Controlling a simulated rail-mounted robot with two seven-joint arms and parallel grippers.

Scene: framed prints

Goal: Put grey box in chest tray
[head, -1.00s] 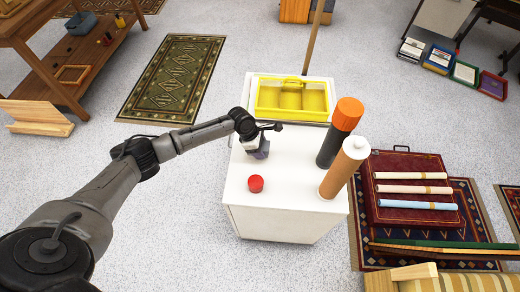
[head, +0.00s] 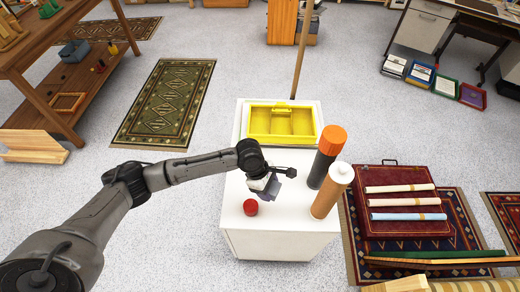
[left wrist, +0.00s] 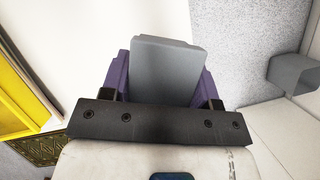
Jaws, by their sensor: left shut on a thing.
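The grey box (left wrist: 165,70) is between the two purple finger pads of my left gripper in the left wrist view. In the head view my left gripper (head: 267,187) is shut on it over the white chest (head: 240,235), and the box looks tilted. How far it is above the top is hard to tell. The yellow chest tray (head: 280,141) sits at the back of the chest top, beyond the gripper. It is open and shows inner dividers. Part of a yellow edge (left wrist: 15,85) also shows at the left of the left wrist view. My right gripper is not in view.
A wooden pole (head: 302,45) rises behind the tray.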

